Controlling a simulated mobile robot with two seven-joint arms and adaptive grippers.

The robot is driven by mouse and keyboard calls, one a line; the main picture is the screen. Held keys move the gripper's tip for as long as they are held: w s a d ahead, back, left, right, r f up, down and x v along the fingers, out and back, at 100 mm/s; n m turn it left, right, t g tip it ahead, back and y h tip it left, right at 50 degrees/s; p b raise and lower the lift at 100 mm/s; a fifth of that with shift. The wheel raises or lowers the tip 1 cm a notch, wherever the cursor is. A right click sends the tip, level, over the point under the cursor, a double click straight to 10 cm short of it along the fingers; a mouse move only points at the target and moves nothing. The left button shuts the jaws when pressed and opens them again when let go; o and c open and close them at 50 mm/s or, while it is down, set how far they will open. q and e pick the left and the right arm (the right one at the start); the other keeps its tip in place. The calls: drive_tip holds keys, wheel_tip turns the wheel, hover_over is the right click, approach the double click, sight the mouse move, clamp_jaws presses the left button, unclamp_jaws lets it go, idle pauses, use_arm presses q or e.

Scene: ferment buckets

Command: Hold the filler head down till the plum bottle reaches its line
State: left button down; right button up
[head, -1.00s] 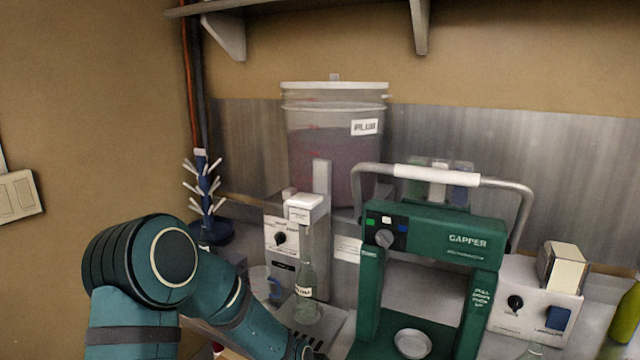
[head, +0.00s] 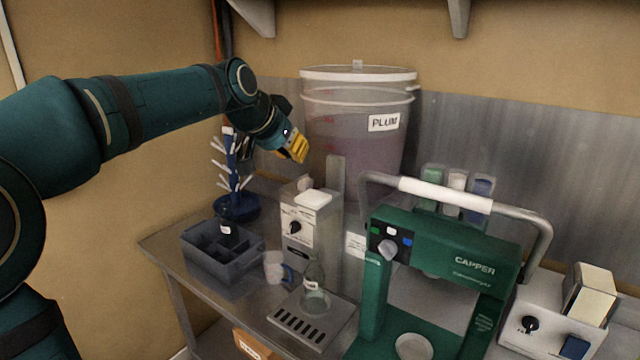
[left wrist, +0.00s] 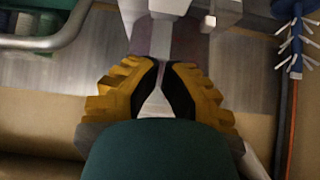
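The plum bottle (head: 315,290), clear glass with a small label, stands upright on the slotted drip tray (head: 340,322) of the filler (head: 300,240). I cannot make out any liquid or line in it. The white filler head (head: 313,198) is on top of the filler, above the bottle; it also seems to show at the top of the left wrist view (left wrist: 167,8). My left gripper (head: 297,149) is raised above and behind the filler head, apart from it. In the left wrist view its yellow fingers (left wrist: 162,75) are together with nothing between them. My right gripper is out of view.
The PLUM bucket (head: 352,135) stands behind the filler. The green capper (head: 445,245) with its raised handle is close on the right. A blue bottle tree (head: 237,207), a grey divided crate (head: 222,262) and a white cup (head: 273,266) are on the left.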

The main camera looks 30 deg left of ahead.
use_arm(q)
drive_tip(key=shift+a, duration=0.1)
drive_tip(key=shift+f, duration=0.1)
hover_over(310, 222)
drive_tip(key=w, duration=0.1)
drive_tip(key=f, duration=0.6)
drive_tip(key=shift+w+f, duration=0.2)
drive_tip(key=shift+f, duration=0.15)
drive_tip(key=f, duration=0.2)
drive_tip(key=shift+w+f, duration=0.2)
drive_tip(key=shift+f, duration=0.95)
wheel_tip(310, 222, down, 10)
drive_tip(key=b, duration=0.7)
drive_tip(key=shift+s+r+b, duration=0.1)
drive_tip(key=shift+r+b, duration=0.1)
drive_tip(key=shift+b, duration=0.2)
drive_tip(key=shift+r, duration=0.1)
idle(3.5)
